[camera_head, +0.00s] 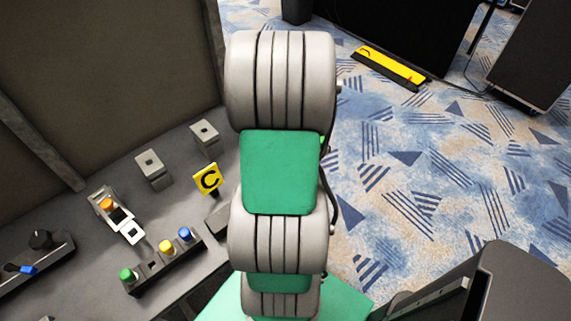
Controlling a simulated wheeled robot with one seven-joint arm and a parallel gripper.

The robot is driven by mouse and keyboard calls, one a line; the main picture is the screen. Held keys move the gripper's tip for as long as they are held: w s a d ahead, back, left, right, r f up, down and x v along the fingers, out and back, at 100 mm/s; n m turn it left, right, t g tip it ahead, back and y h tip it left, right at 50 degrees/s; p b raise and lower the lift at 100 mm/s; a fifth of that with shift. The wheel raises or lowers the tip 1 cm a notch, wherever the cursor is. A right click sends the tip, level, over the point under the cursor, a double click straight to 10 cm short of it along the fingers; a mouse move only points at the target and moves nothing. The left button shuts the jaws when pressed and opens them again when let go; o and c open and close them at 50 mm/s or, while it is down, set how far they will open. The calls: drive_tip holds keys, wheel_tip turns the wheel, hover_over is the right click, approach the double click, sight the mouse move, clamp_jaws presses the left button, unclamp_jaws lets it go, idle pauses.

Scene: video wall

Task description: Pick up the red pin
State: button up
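I cannot make out a clearly red pin in the head view. An orange round piece (106,203) sits in a small grey holder on the dark table at the left; I cannot tell if it is the red pin. A dark rack (150,276) to its lower right carries a green pin (128,274), a yellow pin (166,246) and a blue pin (185,234), all upright. My arm's grey and green links fill the middle of the view, right of the rack. My gripper is not in view. The arm hides part of the table edge.
A box with a black knob (41,238) lies left. A dark panel rises behind. Blue patterned carpet (400,170) is open right, with a yellow-black object (390,66).

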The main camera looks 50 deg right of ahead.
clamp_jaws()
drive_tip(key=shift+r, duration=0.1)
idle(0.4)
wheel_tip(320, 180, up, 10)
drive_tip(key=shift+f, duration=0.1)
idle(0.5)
